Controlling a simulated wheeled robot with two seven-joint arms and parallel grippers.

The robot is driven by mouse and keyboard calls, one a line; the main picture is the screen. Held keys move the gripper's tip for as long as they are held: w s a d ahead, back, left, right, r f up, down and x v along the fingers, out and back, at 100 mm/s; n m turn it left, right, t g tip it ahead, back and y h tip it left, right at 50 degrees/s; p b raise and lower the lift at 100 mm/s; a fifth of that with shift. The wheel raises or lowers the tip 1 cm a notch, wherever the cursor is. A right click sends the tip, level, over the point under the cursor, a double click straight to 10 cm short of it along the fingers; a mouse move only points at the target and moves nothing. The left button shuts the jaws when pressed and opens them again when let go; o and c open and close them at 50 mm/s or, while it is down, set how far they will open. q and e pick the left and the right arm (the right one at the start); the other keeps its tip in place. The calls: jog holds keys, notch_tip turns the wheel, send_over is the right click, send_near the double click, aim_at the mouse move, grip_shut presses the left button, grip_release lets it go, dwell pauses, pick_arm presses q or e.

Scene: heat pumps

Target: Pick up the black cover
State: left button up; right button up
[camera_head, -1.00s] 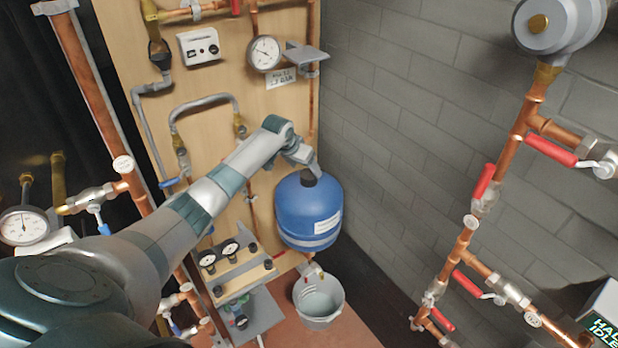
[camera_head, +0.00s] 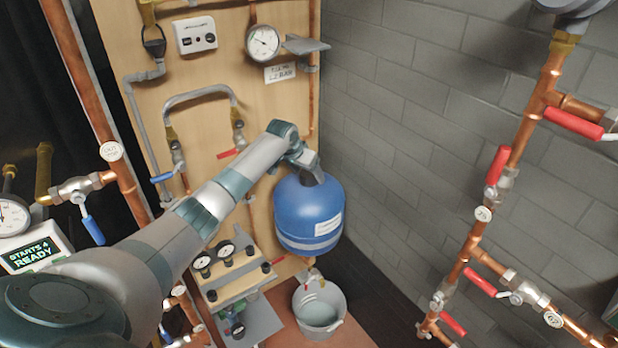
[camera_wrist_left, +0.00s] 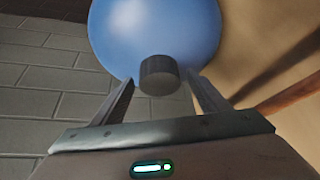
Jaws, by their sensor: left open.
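The black cover is a short dark round cap (camera_wrist_left: 159,75) on the top of the blue tank (camera_head: 308,215). The tank also shows as a pale blue dome in the left wrist view (camera_wrist_left: 155,30). My left gripper (camera_wrist_left: 161,82) is open, with one finger on each side of the cap. I cannot tell whether the fingers touch it. In the head view the left gripper (camera_head: 315,176) is at the tank's top and largely hides the cap. My right gripper is not in view.
A wooden board (camera_head: 205,120) with pipes and a gauge (camera_head: 262,43) stands behind the tank. A grey block wall (camera_head: 400,110) is to its right. A bucket (camera_head: 319,306) sits below. Copper pipes with red-handled valves (camera_head: 483,283) stand at the right.

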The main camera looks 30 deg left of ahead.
aim_at(309, 175)
pick_arm(q)
jog(key=shift+c, duration=0.6)
jog(key=c, duration=0.9)
